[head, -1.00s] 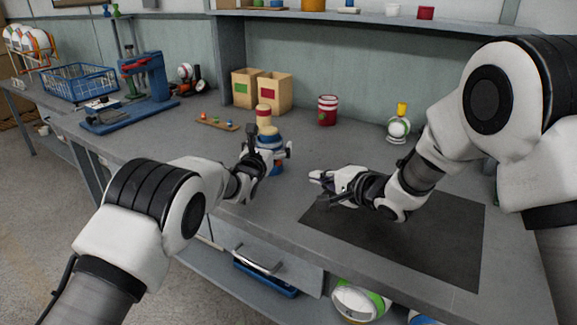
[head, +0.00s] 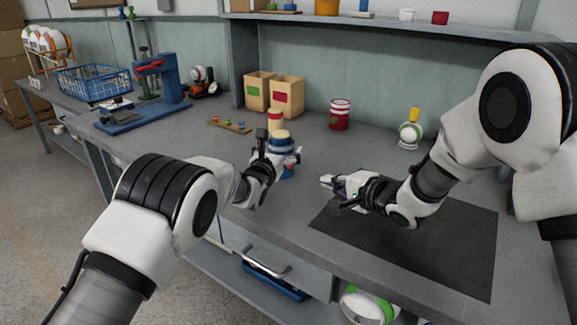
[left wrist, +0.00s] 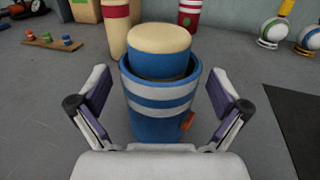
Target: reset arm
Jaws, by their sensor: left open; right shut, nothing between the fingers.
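A blue cup with white stripes (left wrist: 160,105) stands on the bench, also in the head view (head: 286,170). A blue plug with a cream top (left wrist: 162,45) sits in its mouth. My left gripper (left wrist: 160,108) is open, with one finger on either side of the cup; no clear contact shows. In the head view my left gripper (head: 283,160) partly hides the cup. My right gripper (head: 327,181) is shut and empty, over the bench near the left edge of a dark mat (head: 440,250).
A cream and red cylinder (head: 275,122) stands just behind the cup. A red striped can (head: 340,114), two tan boxes (head: 286,98) and a white-green ball on a stand (head: 410,133) stand farther back. A blue press (head: 160,85) and wire basket (head: 95,82) are at left.

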